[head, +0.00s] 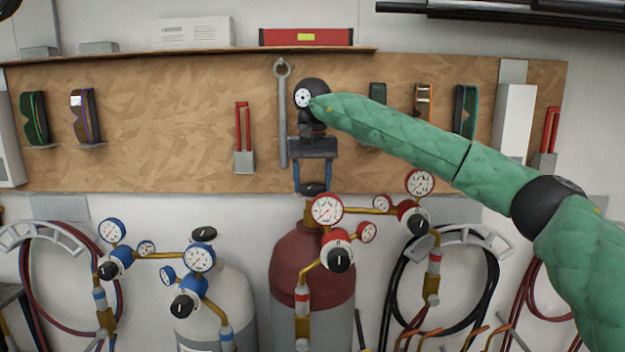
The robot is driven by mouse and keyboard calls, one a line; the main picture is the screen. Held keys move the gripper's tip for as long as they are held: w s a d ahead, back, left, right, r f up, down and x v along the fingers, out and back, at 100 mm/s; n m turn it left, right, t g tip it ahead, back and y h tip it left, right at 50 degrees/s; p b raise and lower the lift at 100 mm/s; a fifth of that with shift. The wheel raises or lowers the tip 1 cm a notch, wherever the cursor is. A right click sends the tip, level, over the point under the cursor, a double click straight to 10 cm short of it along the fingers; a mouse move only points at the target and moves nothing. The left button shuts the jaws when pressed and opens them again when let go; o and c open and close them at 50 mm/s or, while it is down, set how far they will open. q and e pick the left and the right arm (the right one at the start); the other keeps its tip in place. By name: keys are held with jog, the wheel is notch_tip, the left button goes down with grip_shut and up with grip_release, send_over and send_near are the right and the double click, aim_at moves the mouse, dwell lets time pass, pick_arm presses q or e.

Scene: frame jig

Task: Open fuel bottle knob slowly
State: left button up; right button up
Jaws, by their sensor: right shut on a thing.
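The dark red fuel bottle (295,255) stands upright at the lower middle of the head view, with a brass valve and gauges at its top. Its black knob (313,189) sits on top of the valve. My right gripper (312,182) points straight down over the bottle. Its two blue fingers are shut on the knob, one on each side. My right arm, in a green sleeve, reaches in from the right. How far the knob is turned cannot be told. My left gripper is out of view.
Red-rimmed gauges (327,209) sit close below and right of the knob. A grey-white bottle (230,290) with a black knob (204,234) and blue gauges (199,257) stands to the left. Behind is a wooden tool board (170,120) with goggles and a wrench (282,120).

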aim_at(312, 185)
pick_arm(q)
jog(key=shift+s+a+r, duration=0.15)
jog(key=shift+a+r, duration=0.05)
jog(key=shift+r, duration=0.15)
pick_arm(e)
jog(key=n, duration=0.4)
jog(key=shift+n, duration=0.4)
jog(key=o, duration=1)
notch_tip(312, 185, up, 6)
jog(key=shift+r+b, duration=0.1)
jog(key=shift+b, duration=0.45)
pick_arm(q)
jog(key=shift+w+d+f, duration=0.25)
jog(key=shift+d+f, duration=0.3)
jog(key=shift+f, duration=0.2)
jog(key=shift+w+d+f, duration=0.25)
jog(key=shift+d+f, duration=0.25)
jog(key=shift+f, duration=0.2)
pick_arm(e)
jog(key=shift+r, duration=0.7)
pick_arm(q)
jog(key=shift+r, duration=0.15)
